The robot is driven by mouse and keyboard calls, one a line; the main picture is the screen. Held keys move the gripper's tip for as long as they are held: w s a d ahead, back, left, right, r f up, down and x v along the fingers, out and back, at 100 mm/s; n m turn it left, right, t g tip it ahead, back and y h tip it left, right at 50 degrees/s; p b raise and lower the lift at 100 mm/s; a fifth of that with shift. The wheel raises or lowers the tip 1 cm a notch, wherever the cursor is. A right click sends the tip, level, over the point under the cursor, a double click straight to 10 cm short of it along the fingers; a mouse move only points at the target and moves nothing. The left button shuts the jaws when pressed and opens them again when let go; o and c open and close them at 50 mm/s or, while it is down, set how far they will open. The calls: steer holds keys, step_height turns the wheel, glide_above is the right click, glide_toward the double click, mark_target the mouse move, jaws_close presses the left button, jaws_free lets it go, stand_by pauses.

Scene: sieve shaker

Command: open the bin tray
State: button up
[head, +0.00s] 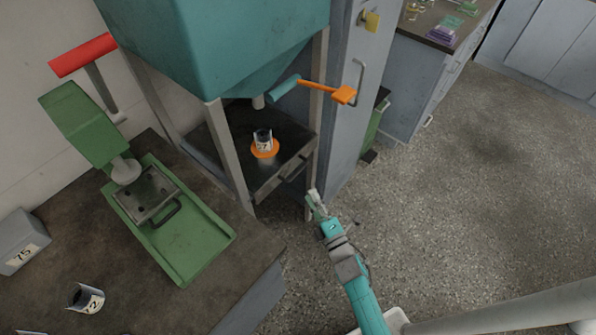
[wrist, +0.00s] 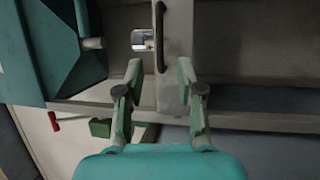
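The bin tray (head: 280,143) is a dark flat shelf under the teal hopper (head: 215,40), between the grey frame legs. Its bar handle (head: 297,172) is on the front edge. In the wrist view the black handle (wrist: 160,38) stands upright at the top, beyond the gap between my fingertips. My gripper (head: 313,197) is in front of the tray, near the front leg. In the wrist view my gripper (wrist: 158,70) has its fingers spread, with nothing between them.
An orange lever (head: 325,90) with a teal grip sticks out below the hopper. A grey cabinet (head: 350,100) stands close on the right. A bench (head: 130,270) with a green press (head: 170,220) is on the left. The speckled floor (head: 440,180) at right is clear.

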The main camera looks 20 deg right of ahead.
mark_target(298, 171)
steer(key=w, duration=0.3)
steer(key=w+r, duration=0.1)
steer(key=w, duration=0.6)
steer(key=shift+a+r, duration=0.2)
steer(key=shift+r, duration=0.2)
jaws_close()
